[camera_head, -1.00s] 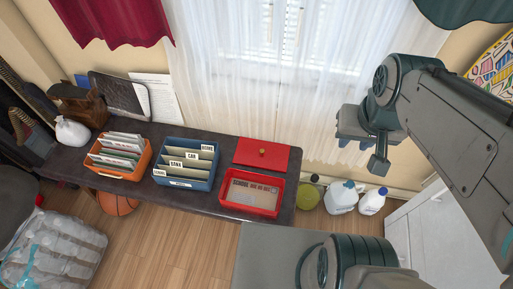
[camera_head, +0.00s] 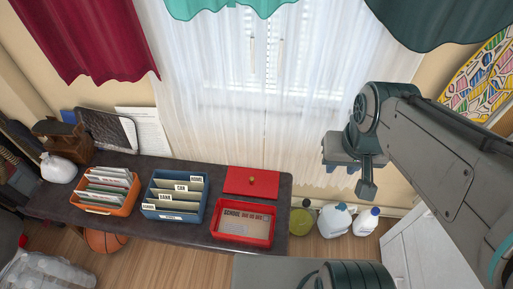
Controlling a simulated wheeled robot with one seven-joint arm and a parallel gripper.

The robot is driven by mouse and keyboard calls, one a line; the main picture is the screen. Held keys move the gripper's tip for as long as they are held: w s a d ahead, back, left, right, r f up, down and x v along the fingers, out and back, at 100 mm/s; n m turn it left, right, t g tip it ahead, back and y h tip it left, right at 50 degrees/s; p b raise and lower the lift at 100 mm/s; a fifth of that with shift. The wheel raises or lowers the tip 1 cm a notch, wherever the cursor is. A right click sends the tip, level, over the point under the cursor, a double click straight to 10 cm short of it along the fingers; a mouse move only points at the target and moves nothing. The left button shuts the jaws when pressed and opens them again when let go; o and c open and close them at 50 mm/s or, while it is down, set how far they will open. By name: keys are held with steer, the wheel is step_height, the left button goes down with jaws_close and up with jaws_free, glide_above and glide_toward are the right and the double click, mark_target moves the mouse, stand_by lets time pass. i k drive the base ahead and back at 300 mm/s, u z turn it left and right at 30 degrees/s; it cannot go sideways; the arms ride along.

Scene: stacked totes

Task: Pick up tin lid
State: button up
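The red lid (camera_head: 251,182) with a small brass-coloured knob lies flat on the dark table, behind the open red tin (camera_head: 243,224). The tin holds cards, the front one with printed lettering. My gripper (camera_head: 352,178) hangs at the right of the picture, above and to the right of the lid and well apart from it. Its fingers are small and seen at an angle, so I cannot tell whether it is open or shut. No object shows in it.
A blue tote (camera_head: 176,216) and an orange tote (camera_head: 98,209), both with files, stand left of the tin on the dark table (camera_head: 140,160). White jugs (camera_head: 336,221) and a yellow-green bottle (camera_head: 301,220) stand on the floor right of the table. Curtains hang behind.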

mark_target(242, 181)
steer(key=k, duration=0.5)
steer(key=u, duration=2.15)
steer(key=i, duration=1.6)
steer(key=z, duration=3.95)
